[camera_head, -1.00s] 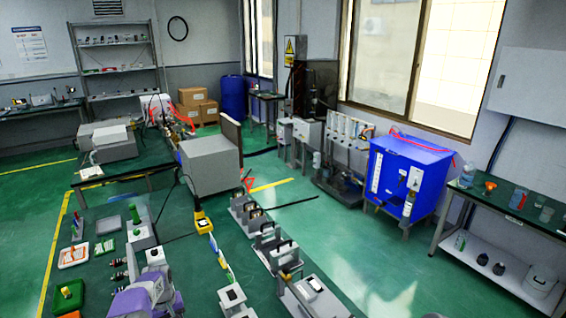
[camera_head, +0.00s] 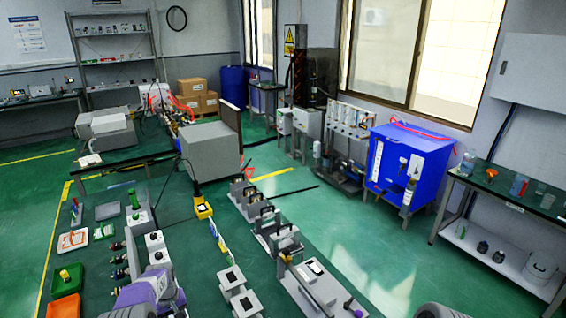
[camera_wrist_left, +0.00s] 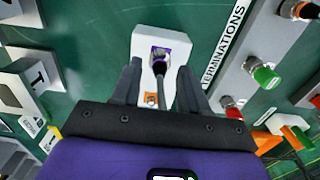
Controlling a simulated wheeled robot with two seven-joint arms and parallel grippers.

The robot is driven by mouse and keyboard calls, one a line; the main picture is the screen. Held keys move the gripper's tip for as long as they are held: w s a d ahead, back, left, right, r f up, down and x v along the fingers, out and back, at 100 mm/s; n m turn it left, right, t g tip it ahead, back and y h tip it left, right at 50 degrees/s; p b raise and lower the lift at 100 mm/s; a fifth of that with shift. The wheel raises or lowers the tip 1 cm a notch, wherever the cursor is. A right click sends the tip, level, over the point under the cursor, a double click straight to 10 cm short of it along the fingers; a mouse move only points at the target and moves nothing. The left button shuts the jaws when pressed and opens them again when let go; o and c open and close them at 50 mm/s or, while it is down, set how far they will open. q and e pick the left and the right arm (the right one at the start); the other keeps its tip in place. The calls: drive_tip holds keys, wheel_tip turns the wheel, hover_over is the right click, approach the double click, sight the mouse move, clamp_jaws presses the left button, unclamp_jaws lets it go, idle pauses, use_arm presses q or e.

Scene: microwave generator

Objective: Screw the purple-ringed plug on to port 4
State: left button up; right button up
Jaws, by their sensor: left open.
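My left gripper (camera_wrist_left: 160,68) is open in the left wrist view. Its two dark fingers stand on either side of a plug with a purple ring (camera_wrist_left: 159,53), which sits at a pale block (camera_wrist_left: 145,38). A dark cable runs from the plug back between the fingers. I cannot tell whether the fingers touch the plug. A small orange part (camera_wrist_left: 151,99) is below it. In the head view my purple and grey left arm is at the bottom left; its fingers are hidden. Port 4 cannot be picked out.
In the wrist view a rail with a green-capped fitting (camera_wrist_left: 264,76) lies to the right, beside a "TERMINATIONS" label (camera_wrist_left: 223,45). In the head view, several dark connectors (camera_head: 119,259) stand left of my arm, near an orange tray (camera_head: 65,306). A grey box (camera_head: 211,150) stands behind.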

use_arm(q)
drive_tip(key=shift+f, duration=0.7)
drive_tip(key=shift+b, duration=0.5)
idle(0.3)
drive_tip(key=shift+r, duration=0.1)
clamp_jaws()
drive_tip(key=shift+r, duration=0.1)
drive_tip(key=shift+r+p, duration=1.75)
drive_tip(key=shift+r, duration=1.15)
